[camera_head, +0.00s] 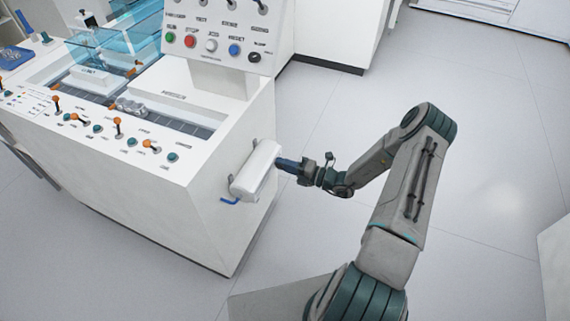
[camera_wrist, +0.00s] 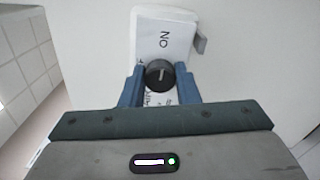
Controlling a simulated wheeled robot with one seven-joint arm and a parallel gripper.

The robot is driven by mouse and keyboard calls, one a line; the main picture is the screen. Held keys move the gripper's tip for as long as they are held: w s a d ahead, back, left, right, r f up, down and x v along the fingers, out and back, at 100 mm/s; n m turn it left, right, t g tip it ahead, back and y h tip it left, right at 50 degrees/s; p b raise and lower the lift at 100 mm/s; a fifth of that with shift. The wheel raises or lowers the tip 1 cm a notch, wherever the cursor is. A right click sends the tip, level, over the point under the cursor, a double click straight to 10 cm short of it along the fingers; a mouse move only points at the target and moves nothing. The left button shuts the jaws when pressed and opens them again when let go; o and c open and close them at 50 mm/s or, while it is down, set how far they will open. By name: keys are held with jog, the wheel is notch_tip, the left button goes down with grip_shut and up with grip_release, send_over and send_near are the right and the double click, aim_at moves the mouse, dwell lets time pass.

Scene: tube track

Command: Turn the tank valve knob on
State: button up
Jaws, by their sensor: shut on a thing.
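The word on the label above the knob reads "ON", seen turned round; the lettering below is partly covered. My gripper (camera_head: 281,163) reaches the tank's end from the right. In the wrist view its blue fingers are shut on the knob, one on each side. The knob is hidden in the head view.
The white machine cabinet (camera_head: 225,195) carries orange-tipped levers and a panel of coloured buttons (camera_head: 210,46). A grey bracket (camera_wrist: 200,43) stands beside the label. The floor (camera_head: 480,160) to the right is clear.

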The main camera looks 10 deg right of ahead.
dwell(0.3)
jog(key=o, duration=1)
jog(key=shift+c, duration=0.2)
jog(key=shift+d, duration=0.1)
jog(key=v, duration=1.3)
jog(key=shift+s+d, duration=0.3)
jog(key=s+a+r+n+g+h+p, duration=0.2)
jog(key=a+r+n+g, duration=0.15)
jog(key=r+n, duration=0.35)
jog(key=s+a+r+n+g+h+p, duration=0.1)
jog(key=s+a+r+n+g+p, duration=0.2)
jog(key=r+n, duration=0.45)
jog(key=s+a+r+n+g+h+p, duration=0.1)
jog(key=s+a+r+n+g+h, duration=0.15)
jog(key=r+n+g, duration=0.45)
jog(key=s+a+r+n+t+h+p, duration=0.1)
jog(key=s+r+n+t+h+p, duration=0.1)
jog(key=r+n, duration=0.7)
jog(key=s+a+r+n+t+h+p, duration=0.1)
jog(key=s+r+n+t+h+p, duration=0.2)
jog(key=r, duration=1)
jog(key=s+n+h+p, duration=0.2)
jog(key=s+n+h, duration=0.2)
jog(key=s+n, duration=0.2)
jog(key=shift+s+r+n+t, duration=0.25)
jog(key=shift+s+n+t, duration=0.1)
jog(key=shift+n, duration=0.2)
